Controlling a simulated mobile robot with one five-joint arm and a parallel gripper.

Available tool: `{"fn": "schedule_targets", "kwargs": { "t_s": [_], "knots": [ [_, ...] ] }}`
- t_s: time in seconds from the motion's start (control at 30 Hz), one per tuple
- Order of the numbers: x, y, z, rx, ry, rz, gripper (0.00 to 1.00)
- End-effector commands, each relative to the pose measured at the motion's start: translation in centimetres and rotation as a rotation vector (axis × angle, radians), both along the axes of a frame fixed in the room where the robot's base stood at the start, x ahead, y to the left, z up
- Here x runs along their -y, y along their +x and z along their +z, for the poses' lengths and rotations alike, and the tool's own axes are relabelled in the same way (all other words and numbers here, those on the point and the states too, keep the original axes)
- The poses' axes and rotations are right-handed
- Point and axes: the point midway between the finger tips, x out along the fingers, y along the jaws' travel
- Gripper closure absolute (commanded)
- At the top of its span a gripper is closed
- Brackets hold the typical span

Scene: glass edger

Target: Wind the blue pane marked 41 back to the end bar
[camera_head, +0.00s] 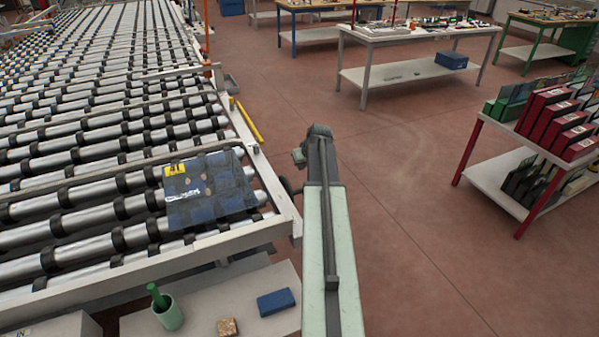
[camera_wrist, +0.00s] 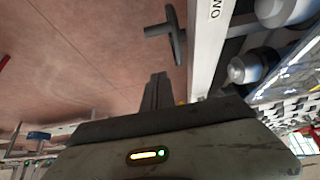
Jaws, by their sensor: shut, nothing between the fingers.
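The blue pane (camera_head: 212,190) lies flat on the rollers near the front right corner of the conveyor. A dark T-shaped handle (camera_wrist: 171,36) stands beside the conveyor's pale side rail (camera_wrist: 211,45) in the wrist view. My gripper (camera_wrist: 158,78) is shut and empty, below the handle in that picture and apart from it. The head view does not clearly show my fingers.
A green cup (camera_head: 168,313), a blue block (camera_head: 276,302) and a brown block (camera_head: 228,327) sit on a pale surface below the end bar. A rack of red and green items (camera_head: 545,120) stands at right. A white table (camera_head: 415,35) stands behind. The red floor between is clear.

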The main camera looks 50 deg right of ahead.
Motion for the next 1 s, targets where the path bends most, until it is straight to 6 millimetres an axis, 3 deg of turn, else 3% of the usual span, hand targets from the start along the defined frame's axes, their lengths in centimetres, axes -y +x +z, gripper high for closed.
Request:
{"fn": "schedule_targets", "kwargs": {
  "t_s": [0.03,0.4,0.5,0.67,1.0],
  "knots": [
    [0.2,0.5,-1.3,0.0,0.0,0.0,1.0],
    [1.7,4.3,-8.3,0.0,0.0,0.002,1.0],
    [0.9,2.8,-9.5,0.0,0.0,0.001,1.0],
    [0.5,1.7,-10.4,0.0,0.0,0.001,1.0],
    [0.5,1.6,-10.2,0.0,0.0,0.002,1.0]
  ]
}}
